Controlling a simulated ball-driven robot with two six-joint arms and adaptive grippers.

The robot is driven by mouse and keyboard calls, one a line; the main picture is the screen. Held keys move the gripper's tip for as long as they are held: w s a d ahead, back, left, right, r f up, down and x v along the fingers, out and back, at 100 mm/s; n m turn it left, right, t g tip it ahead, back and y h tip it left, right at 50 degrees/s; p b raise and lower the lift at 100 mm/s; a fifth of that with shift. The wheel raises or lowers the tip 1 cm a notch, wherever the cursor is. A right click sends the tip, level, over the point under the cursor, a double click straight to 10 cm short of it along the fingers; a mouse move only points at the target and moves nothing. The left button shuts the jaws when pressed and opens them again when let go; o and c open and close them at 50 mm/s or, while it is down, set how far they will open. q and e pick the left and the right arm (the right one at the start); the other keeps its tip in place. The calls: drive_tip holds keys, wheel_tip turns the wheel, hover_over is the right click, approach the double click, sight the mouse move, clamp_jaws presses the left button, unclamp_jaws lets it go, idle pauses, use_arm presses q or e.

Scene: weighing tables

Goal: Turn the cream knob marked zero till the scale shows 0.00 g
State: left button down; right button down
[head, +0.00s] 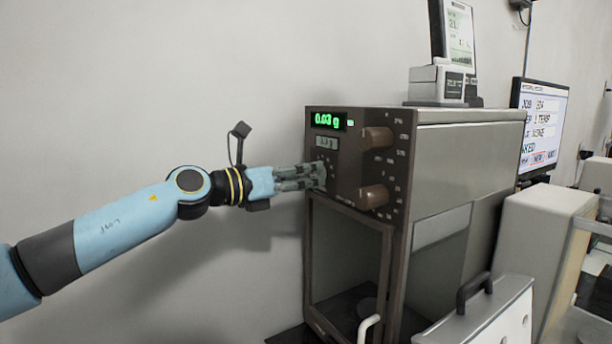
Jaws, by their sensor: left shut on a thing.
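The scale (450,190) is a tall brown and grey cabinet with a glazed weighing chamber below its front panel. Its green display (328,121) reads 0.03 g. My left gripper (320,176) reaches in from the left at the panel's left side, below the display. It is shut on a small knob there, mostly hidden by the fingers, so I cannot read its marking or see its colour well. Two larger brown knobs, an upper one (377,138) and a lower one (371,197), sit to the right of the gripper. My right gripper is not in view.
A small grey device (437,84) stands on top of the scale. A monitor (543,125) is behind it at the right. A grey case with a dark handle (474,290) is at the lower right. The wall side at left is clear.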

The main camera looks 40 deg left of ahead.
sight(323, 121)
use_arm(q)
drive_tip(key=shift+n+p, duration=2.7)
drive_tip(key=shift+n, duration=0.3)
drive_tip(key=c, duration=1)
unclamp_jaws()
drive_tip(key=shift+r, duration=0.1)
wheel_tip(323, 121, up, 10)
drive_tip(key=shift+f, duration=0.1)
